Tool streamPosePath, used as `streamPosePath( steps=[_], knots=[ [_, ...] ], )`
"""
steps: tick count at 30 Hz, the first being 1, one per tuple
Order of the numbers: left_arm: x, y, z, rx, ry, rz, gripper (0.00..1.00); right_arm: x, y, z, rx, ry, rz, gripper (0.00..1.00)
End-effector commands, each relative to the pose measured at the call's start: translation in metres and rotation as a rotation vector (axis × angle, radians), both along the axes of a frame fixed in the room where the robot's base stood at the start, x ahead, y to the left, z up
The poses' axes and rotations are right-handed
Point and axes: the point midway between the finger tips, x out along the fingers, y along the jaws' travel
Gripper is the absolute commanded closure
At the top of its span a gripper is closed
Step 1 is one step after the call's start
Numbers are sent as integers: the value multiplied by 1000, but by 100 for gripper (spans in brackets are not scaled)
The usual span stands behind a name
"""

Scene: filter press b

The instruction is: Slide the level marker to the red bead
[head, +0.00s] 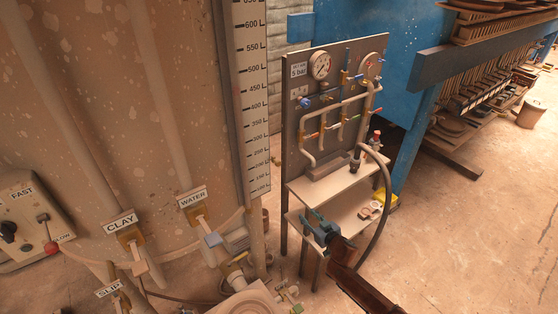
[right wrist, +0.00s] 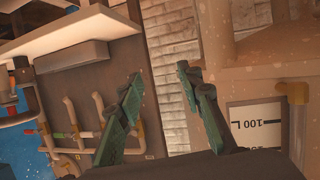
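The white level scale (head: 252,90) runs up the side of the big spattered tank (head: 110,100), with numbers from about 100 at the bottom to over 600. Its low end, marked 100, also shows in the right wrist view (right wrist: 256,122), beside an amber fitting (right wrist: 295,93). I cannot make out the level marker or the red bead for certain in either view. My right gripper (head: 314,229) has teal fingers, in front of the lower shelf of the gauge stand. In the right wrist view its fingers (right wrist: 156,78) are apart with nothing between them. My left gripper is not in view.
The gauge stand (head: 293,130) with pipes and dials stands right of the scale. Its shelves (head: 340,190) hold small items, and a dark hose hangs beside them. CLAY and WATER valve levers (head: 212,240) jut out at lower left. Open floor (head: 460,230) lies right.

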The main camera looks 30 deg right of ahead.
Motion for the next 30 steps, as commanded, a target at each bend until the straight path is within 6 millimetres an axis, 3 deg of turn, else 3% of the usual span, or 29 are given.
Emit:
streamPosePath(
  steps=[1,3,6,9,12,15,24,30],
  knots=[
    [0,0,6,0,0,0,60,15,11,59,3,-75,32,66],
    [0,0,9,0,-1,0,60,27,28,122,19,-158,67,66],
    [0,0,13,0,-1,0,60,33,52,191,39,-247,117,66],
    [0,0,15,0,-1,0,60,33,69,234,57,-302,152,66],
    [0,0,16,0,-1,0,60,33,79,256,65,-329,171,66],
    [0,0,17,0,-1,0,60,40,82,262,68,-339,176,66],
    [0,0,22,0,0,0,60,86,85,263,67,-339,175,66],
    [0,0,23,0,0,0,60,106,87,261,67,-337,174,66]
  ],
)
